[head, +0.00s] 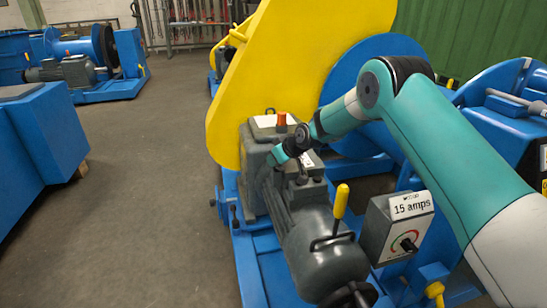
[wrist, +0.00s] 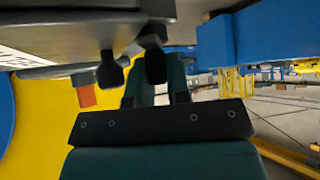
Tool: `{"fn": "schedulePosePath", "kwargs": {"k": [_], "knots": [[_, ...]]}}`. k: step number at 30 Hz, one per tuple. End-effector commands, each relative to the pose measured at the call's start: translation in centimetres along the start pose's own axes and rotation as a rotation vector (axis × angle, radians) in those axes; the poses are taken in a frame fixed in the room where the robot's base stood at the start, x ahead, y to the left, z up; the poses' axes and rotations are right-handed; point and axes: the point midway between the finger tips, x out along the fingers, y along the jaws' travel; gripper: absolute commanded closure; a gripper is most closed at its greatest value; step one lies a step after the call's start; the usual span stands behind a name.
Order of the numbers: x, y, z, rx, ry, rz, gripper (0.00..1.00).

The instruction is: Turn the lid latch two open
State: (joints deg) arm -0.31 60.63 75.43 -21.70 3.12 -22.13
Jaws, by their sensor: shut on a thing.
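The grey box (head: 252,160) with a pale top stands at the end of the grey motor, beside the yellow guard. Its underside edge and white label show at the upper left of the wrist view. My gripper (head: 272,161) is at the box's near side in the head view. In the wrist view, my gripper (wrist: 157,82) is shut on a dark, knob-like lid latch (wrist: 155,66) between its fingers. A second dark latch (wrist: 110,72) is just left of it, outside the fingers. I cannot tell the latches' numbers or how far either is turned. My gripper and arm hide them in the head view.
An orange cap (head: 281,122) stands on the box; it also shows in the wrist view (wrist: 86,97). The grey motor (head: 322,250), a yellow-handled lever (head: 341,202) and a "15 amps" control box (head: 395,225) are close by. The floor (head: 140,190) at left is clear.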

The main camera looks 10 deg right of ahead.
Motion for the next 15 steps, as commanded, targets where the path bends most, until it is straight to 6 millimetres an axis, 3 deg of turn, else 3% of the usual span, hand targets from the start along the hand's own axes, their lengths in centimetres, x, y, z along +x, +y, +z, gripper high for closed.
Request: {"fn": "schedulePosePath", "kwargs": {"k": [15], "knots": [[-0.06,-0.01,0.03,0.295,-0.005,0.295,1.00]]}}
